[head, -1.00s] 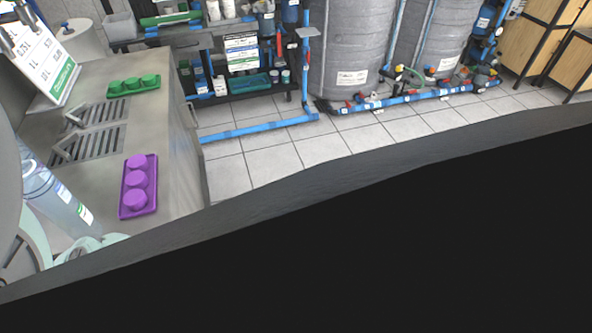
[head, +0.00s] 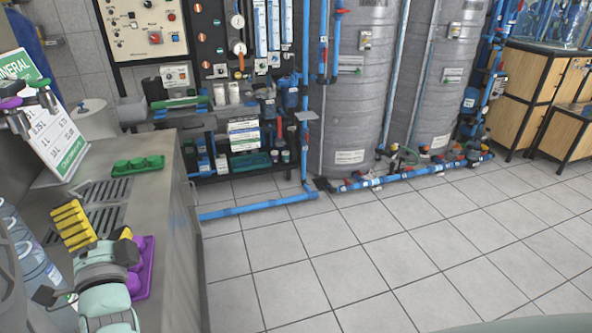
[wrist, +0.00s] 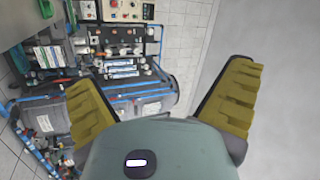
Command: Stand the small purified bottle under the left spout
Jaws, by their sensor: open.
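Clear bottles (head: 36,262) with blue tint stand at the left edge of the counter, partly cut off; I cannot tell which is the small purified one. My gripper (head: 98,230) is open and empty above the counter, right of these bottles, its yellow pads apart. Its two pads also show apart in the wrist view (wrist: 162,98), with nothing between them. A spout with a purple top (head: 10,103) and a spout with a green top (head: 40,88) stick in at the upper left. The slotted drain grate (head: 108,191) in the counter lies below and right of them, with no bottle seen on it.
A purple cap tray (head: 147,262) is partly hidden behind my gripper. A green cap tray (head: 138,164) lies at the counter's far end. A white sign (head: 58,135) stands behind the spouts. Blue floor pipes (head: 260,205) run before the grey tanks; the tiled floor (head: 400,260) is clear.

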